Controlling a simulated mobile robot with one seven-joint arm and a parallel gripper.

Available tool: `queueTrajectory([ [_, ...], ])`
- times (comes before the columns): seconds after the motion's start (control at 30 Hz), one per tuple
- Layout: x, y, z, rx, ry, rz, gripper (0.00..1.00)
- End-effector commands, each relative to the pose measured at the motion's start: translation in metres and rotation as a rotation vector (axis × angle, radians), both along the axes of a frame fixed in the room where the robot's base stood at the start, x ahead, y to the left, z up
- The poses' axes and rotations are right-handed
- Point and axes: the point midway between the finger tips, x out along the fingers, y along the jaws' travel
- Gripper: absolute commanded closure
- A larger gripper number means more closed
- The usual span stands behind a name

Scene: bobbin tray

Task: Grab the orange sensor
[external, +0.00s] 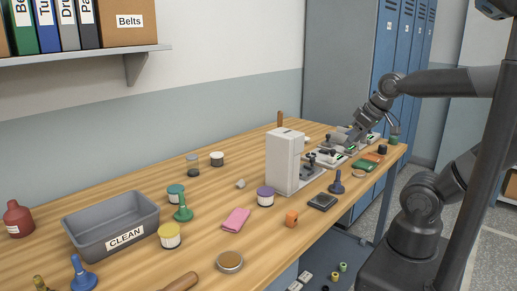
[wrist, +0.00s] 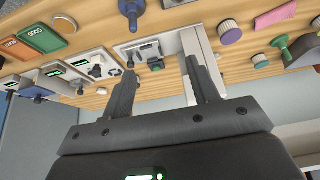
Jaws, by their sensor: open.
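A small orange block (external: 291,218), which looks like the orange sensor, sits near the front edge of the wooden table, in front of the white machine. I cannot make it out in the wrist view. A flat orange item (external: 374,156) lies farther right beside a green one; it also seems to show at the left of the wrist view (wrist: 14,48). My gripper (external: 362,126) is over the far right part of the table, well away from the small block. In the wrist view its two fingers (wrist: 160,72) are apart with nothing held between them.
The white machine (external: 284,160) stands between my gripper and the table's left half. A dark square item (external: 322,202) and a blue-grey stamp-like piece (external: 337,184) are right of the orange block. A purple-lidded jar (external: 265,197) and pink cloth (external: 236,219) are left. A grey CLEAN bin (external: 88,229) stands farther left.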

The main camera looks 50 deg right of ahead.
Motion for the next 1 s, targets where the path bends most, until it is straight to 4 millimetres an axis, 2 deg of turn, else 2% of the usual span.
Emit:
queueTrajectory([
  [0.17, 0.016, 0.017, -0.003, 0.018, 0.054, 0.018, 0.45],
  [0.27, 0.032, 0.038, -0.008, 0.033, 0.113, 0.03, 0.45],
  [0.4, 0.055, 0.075, -0.019, 0.045, 0.201, 0.046, 0.45],
  [0.6, 0.077, 0.134, -0.044, 0.039, 0.325, 0.059, 0.45],
  [0.8, 0.086, 0.193, -0.074, 0.011, 0.428, 0.064, 0.45],
  [0.9, 0.086, 0.214, -0.085, -0.003, 0.462, 0.064, 0.45],
  [1.0, 0.085, 0.227, -0.093, -0.013, 0.482, 0.062, 0.45],
])
